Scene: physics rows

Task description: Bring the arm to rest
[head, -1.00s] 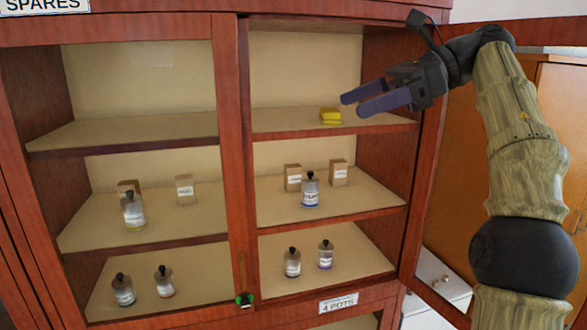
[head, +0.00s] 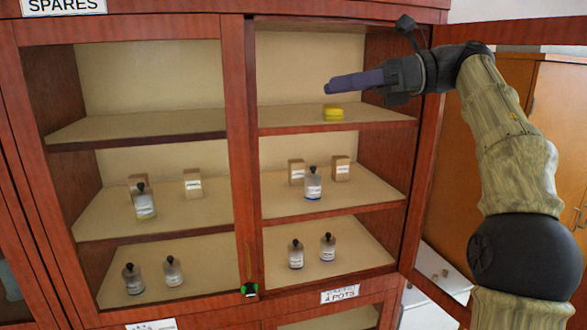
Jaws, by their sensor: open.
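My gripper (head: 328,87) is at the upper right of the head view, in front of the cabinet's right bay. Its purple fingers point left and overlap each other from this side, and nothing shows between them. My arm comes up along the right edge and bends over at the top. A yellow block (head: 333,113) sits on the upper right shelf, just below the fingers in the picture. The fingers appear apart from it, though the depth between them is hard to judge.
The red-brown cabinet (head: 237,150) has jars and small boxes on its middle shelves and jars on its lower shelves. The upper left shelf (head: 140,126) is bare. An open door frame (head: 428,170) stands at the right, close to my arm. A white surface (head: 437,275) lies low behind it.

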